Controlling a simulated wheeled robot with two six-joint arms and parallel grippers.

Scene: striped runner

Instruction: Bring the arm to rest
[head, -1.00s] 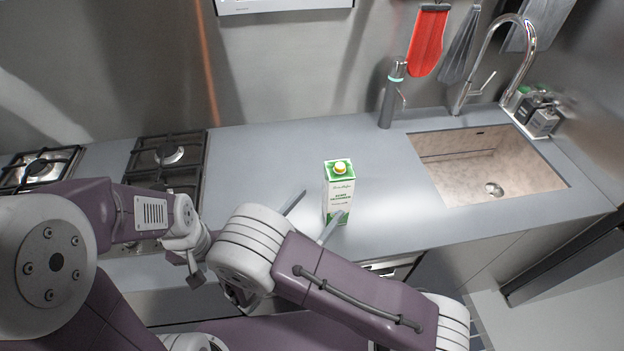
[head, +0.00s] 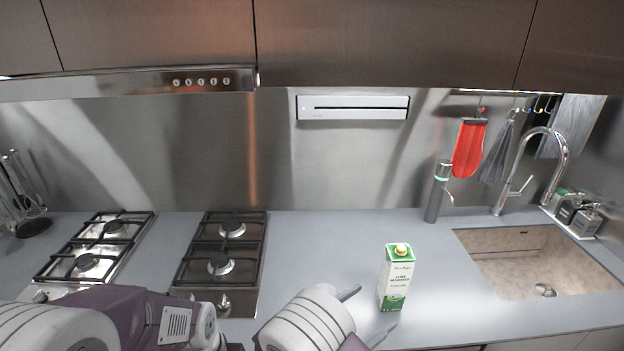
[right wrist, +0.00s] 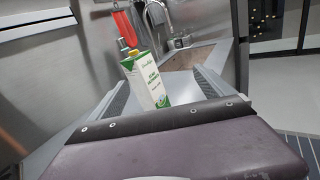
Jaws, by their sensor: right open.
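My right gripper (head: 366,313) is low in the head view, its two fingers spread apart and nothing held between them. A white and green carton (head: 396,277) with a yellow cap stands upright on the counter just beyond the fingertips. In the right wrist view the carton (right wrist: 147,82) shows between the two open fingers (right wrist: 160,93), farther out; I cannot tell whether a finger touches it. My left arm comes in at the lower left of the head view, but its gripper is out of the frame.
The grey counter (head: 320,240) is clear left of the carton. Gas hobs (head: 222,250) lie at the left. A sink (head: 535,262) with a tap (head: 545,150) is at the right. A dark grey dispenser (head: 436,195) stands behind the carton. Upper cabinets (head: 380,40) hang above.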

